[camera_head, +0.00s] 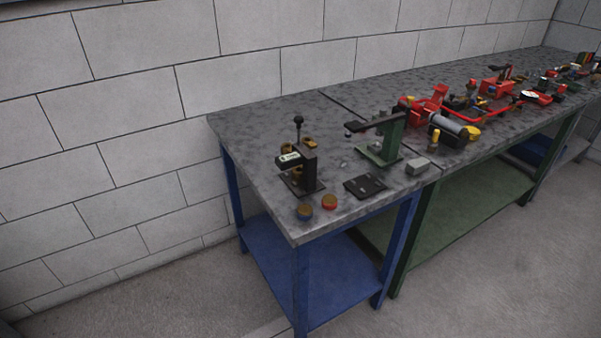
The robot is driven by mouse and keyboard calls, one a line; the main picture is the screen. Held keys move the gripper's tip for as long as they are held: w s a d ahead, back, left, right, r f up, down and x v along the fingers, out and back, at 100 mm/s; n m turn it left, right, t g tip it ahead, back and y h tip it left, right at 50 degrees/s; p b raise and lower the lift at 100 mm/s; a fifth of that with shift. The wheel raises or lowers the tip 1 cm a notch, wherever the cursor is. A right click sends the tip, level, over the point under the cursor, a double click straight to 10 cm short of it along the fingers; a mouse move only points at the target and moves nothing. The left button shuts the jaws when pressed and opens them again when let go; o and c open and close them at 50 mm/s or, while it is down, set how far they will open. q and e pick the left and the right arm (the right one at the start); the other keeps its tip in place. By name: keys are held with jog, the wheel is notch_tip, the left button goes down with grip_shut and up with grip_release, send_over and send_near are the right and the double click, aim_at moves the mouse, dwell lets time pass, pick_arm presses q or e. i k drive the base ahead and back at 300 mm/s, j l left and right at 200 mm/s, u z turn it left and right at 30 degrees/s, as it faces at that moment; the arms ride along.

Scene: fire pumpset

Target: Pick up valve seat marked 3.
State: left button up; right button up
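No marking "3" is legible, so I cannot tell which part is the valve seat marked 3. Two small round brass-coloured parts lie near the front edge of the nearest bench: one with a blue rim (305,212) and one with a red rim (329,202). More small brass-coloured parts (310,143) sit behind the black press-like fixture (304,172), partly hidden by it. Neither of my grippers is in view.
The grey worktop (245,130) on blue legs is clear at its left end. A black plate (365,187), a green stand (385,145) and a grey block (417,167) stand right of the fixture. Red pump parts (455,125) crowd the farther benches. Open floor (480,270) lies in front.

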aim_at(298, 171)
jog(key=i+j+z, duration=0.1)
jog(key=z, duration=1.65)
jog(key=j+z, duration=0.4)
jog(key=k+j+z, duration=0.1)
jog(key=z, duration=0.25)
jog(key=k+j+z, duration=0.15)
jog(key=z, duration=0.25)
jog(key=k+j+z, duration=0.95)
jog(key=k+j, duration=0.2)
jog(key=k+j+z, duration=0.15)
jog(key=k, duration=0.35)
jog(key=j, duration=0.1)
